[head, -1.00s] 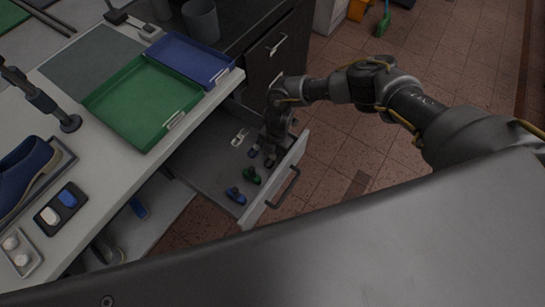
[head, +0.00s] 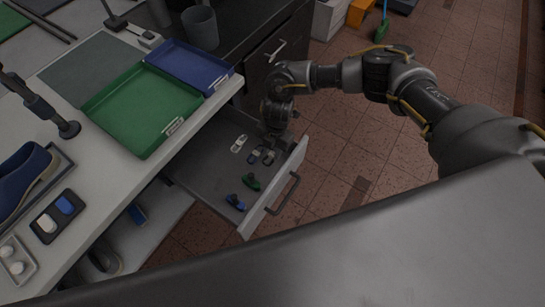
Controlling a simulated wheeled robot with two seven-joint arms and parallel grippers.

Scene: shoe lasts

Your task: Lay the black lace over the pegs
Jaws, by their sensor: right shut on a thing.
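The black lace looks to be the small dark bundle (head: 268,157) with a pale band in the open drawer, under my right gripper (head: 271,147). My right gripper reaches down into the drawer near its front panel, and its jaws are shut on this dark bundle. The fingertips are small and partly hidden by the wrist. A white bundle (head: 239,143), a dark blue bundle (head: 254,155), a green bundle (head: 251,182) and a blue bundle (head: 235,202) lie in the drawer. I cannot make out the pegs.
The pulled-out drawer (head: 205,176) has a raised front panel with a handle (head: 285,195). Open floor lies right of the drawer.

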